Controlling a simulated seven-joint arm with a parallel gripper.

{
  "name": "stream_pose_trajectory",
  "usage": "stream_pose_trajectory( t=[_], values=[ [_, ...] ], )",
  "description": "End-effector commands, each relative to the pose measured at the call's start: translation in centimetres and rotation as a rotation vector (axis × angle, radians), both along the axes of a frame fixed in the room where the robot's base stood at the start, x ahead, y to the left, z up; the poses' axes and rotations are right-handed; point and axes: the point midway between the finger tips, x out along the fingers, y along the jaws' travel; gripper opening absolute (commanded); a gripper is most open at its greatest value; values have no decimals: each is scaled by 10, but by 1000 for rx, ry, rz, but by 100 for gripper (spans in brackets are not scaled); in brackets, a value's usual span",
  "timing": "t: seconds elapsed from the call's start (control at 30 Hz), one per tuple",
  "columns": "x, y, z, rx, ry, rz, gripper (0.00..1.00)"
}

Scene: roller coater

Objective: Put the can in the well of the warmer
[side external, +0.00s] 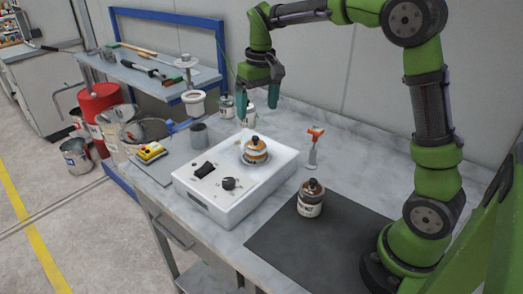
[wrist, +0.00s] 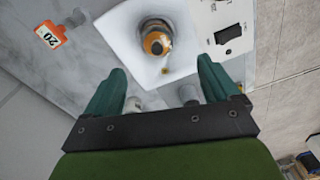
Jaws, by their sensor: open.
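The warmer is a white box (side external: 218,197) on the bench, with a dark switch and knob on top; it also shows in the wrist view (wrist: 185,68). A can with an orange band and dark cap (side external: 256,152) stands in the round well; it shows in the wrist view (wrist: 156,42) from above, with part of the well around it. Whether it sits fully down is hard to tell. My gripper (side external: 258,92) is open and empty, raised above the bench behind the warmer, apart from the can. Its fingers also show spread in the wrist view (wrist: 160,72).
A second can with a dark lid (side external: 311,200) stands on the dark mat (side external: 300,243). Pale containers (side external: 227,106) stand near my gripper. A raised shelf (side external: 150,70) is back left.

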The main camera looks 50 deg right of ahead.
Motion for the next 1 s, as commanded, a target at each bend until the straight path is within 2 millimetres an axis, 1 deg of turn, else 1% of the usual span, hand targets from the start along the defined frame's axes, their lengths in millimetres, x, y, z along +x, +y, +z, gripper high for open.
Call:
stream_pose_trajectory(
  t=[0.03,0.07,0.1,0.23,0.3,0.37,0.4,0.5,0.6,0.7,0.8,1.0],
  values=[
    [-14,8,13,8,-40,2,89],
    [-23,12,19,13,-67,1,89],
    [-36,19,27,22,-102,-1,89],
    [-83,40,44,59,-225,-12,89],
    [-108,50,47,79,-293,-21,89],
    [-129,58,48,99,-348,-32,89],
    [-142,62,46,113,-384,-39,89],
    [-170,71,39,143,-461,-57,89],
    [-189,76,31,168,-516,-74,89],
    [-200,79,25,182,-548,-85,89],
    [-203,80,22,188,-561,-90,89],
    [-204,80,21,190,-561,-91,89]
  ],
)
